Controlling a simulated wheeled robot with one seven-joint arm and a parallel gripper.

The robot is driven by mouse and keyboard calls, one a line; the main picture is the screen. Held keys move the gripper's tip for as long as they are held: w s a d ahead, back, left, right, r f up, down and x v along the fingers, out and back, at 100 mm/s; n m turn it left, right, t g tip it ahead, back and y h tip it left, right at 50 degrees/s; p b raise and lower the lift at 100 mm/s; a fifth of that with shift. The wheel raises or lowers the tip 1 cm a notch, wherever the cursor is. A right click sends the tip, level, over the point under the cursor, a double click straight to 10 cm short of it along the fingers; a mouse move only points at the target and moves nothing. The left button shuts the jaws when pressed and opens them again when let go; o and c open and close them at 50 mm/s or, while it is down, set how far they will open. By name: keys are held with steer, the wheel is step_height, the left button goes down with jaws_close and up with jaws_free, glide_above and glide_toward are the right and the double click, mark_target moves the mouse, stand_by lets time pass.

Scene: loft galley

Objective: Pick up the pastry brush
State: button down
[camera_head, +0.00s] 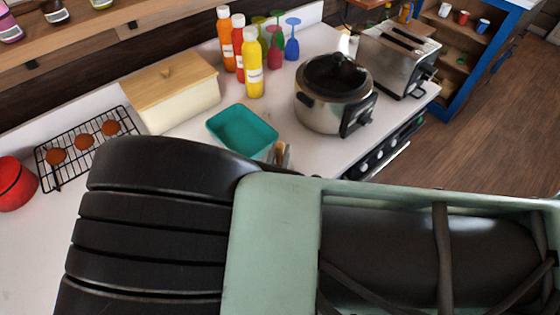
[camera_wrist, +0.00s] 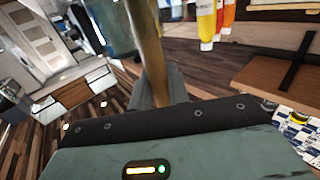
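A brown wooden handle, which looks like that of the pastry brush (camera_wrist: 150,50), runs up from my gripper in the wrist view. Its lower end passes in front of a grey finger of my gripper (camera_wrist: 165,88), which appears shut on it. I cannot make out the bristles. In the head view, a small bit of brown and grey at the fingertips (camera_head: 280,154) shows past my arm, just beside the teal tray's near right corner. My arm hides most of the gripper and brush there.
The teal tray (camera_head: 242,131) lies on the white counter. Behind it stand a lidded cream box (camera_head: 180,100) and several bottles (camera_head: 253,70). A slow cooker (camera_head: 325,107) and toaster (camera_head: 396,62) stand right. A wire rack (camera_head: 66,171) with brown round items and a red pot (camera_head: 14,184) are left.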

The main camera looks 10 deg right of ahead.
step_height(320, 180, up, 10)
steer(key=p, duration=0.6)
stand_by(0.4)
